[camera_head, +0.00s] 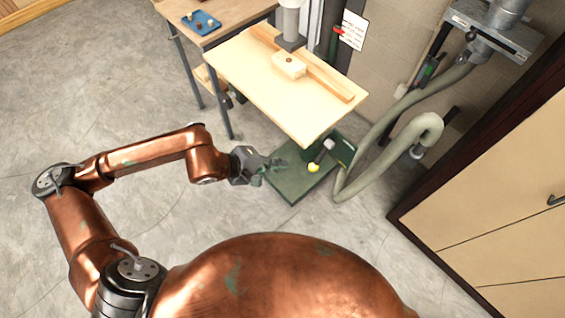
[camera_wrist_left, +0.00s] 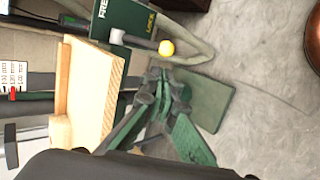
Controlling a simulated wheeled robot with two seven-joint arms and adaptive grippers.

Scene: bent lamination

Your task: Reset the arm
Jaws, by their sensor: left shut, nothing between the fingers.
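My left gripper (camera_head: 268,167) is at the end of the copper-coloured arm that comes in from the left in the head view. It is shut and empty, in front of the wooden table (camera_head: 250,75) and near the green machine base (camera_head: 297,186). In the left wrist view the green fingers of the left gripper (camera_wrist_left: 160,98) show at the centre, with the table (camera_wrist_left: 98,90) to their left and the base (camera_wrist_left: 213,103) to their right. My right gripper is not seen in either view.
A wooden block (camera_head: 289,66) and a long fence (camera_head: 325,80) are on the table. A yellow knob (camera_head: 313,168) stands above the base. A grey hose (camera_head: 375,150) curves at the right, beside a cabinet (camera_head: 500,200). A blue tray (camera_head: 201,22) is on another table. The floor at left is clear.

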